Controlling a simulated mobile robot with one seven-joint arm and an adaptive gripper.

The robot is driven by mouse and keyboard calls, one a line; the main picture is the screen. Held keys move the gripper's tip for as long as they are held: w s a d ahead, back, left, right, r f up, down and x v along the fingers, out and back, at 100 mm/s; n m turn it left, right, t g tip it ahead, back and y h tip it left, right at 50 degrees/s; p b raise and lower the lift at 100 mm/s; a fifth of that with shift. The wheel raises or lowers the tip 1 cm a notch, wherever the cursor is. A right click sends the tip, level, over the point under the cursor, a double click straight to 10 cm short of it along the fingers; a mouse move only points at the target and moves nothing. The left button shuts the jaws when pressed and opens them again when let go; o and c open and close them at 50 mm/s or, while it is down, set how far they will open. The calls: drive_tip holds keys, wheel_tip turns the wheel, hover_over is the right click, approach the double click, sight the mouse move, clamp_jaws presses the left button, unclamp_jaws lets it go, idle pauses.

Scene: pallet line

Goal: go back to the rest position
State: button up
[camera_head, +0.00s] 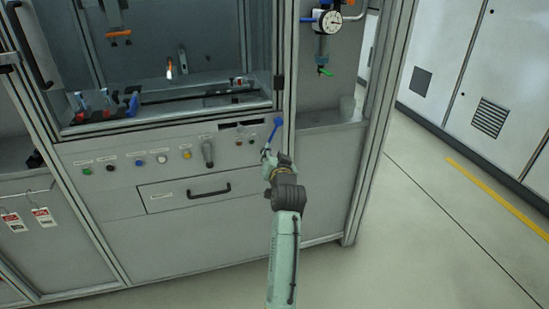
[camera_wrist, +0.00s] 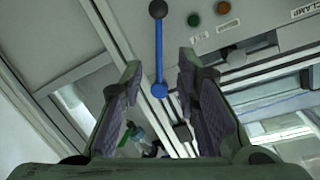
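My gripper (camera_head: 267,154) is in front of the cabinet's control panel, at the lower end of a blue lever (camera_head: 273,132). In the wrist view, the two fingers of my gripper (camera_wrist: 160,68) stand apart with a clear gap, and nothing is held. The blue lever (camera_wrist: 158,55) runs upright in that view, from a dark knob at the top to a blue round end seen between the fingers. It does not touch either finger in the picture; its depth relative to the fingertips is hard to tell.
The panel (camera_head: 120,185) carries several buttons and a drawer with a black handle (camera_head: 208,193). Above is a framed work bay (camera_head: 190,103). A dial gauge (camera_head: 331,22) hangs at upper right. Red-white tags (camera_head: 43,217) hang at left. Floor (camera_head: 430,250) at right is clear.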

drive_tip(key=shift+v, duration=1)
